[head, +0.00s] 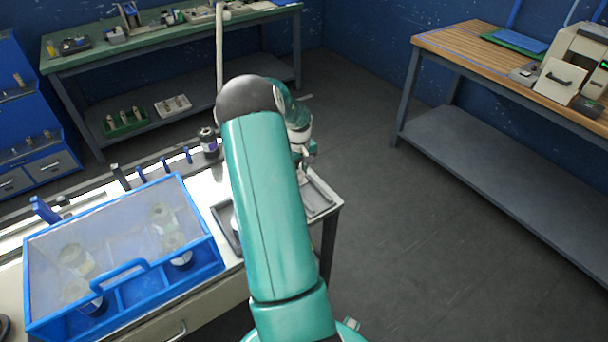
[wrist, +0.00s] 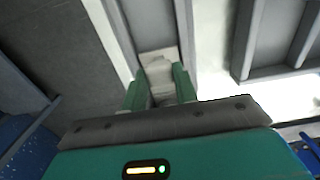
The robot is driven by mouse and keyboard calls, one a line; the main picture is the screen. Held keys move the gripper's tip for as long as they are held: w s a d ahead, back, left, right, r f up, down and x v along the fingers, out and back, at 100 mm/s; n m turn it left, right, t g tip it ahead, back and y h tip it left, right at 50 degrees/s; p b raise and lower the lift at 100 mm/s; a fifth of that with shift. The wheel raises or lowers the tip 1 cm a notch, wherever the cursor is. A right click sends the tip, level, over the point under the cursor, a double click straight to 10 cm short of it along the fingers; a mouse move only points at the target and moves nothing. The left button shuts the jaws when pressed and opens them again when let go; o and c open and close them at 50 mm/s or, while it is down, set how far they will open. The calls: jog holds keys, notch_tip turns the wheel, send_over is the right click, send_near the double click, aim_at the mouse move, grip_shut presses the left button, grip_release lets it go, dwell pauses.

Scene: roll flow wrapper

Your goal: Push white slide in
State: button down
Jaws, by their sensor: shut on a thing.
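My gripper (wrist: 158,82) shows in the wrist view with its two green fingers on either side of a pale piece (wrist: 160,66). It is shut on this piece, which looks like part of the white slide. The piece lies by the edge of a white surface, and its full length cannot be seen. In the head view my gripper (head: 306,152) is low over the right end of the white-topped bench, partly behind my arm. My arm hides much of that bench end, so how far the slide is in cannot be told.
A grey tray (head: 322,199) lies at the bench's right end. A blue case (head: 124,297) with a clear lid holds several jars at left. A dark jar (head: 209,143) stands behind it. A wooden-topped table (head: 450,45) is at right. The floor between is clear.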

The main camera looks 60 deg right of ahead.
jog(key=shift+w+d, duration=0.15)
jog(key=shift+w, duration=0.15)
jog(key=c, duration=1.1)
grip_release()
jog(key=shift+s, duration=0.1)
notch_tip(320, 180, up, 14)
jog(key=shift+f, duration=0.1)
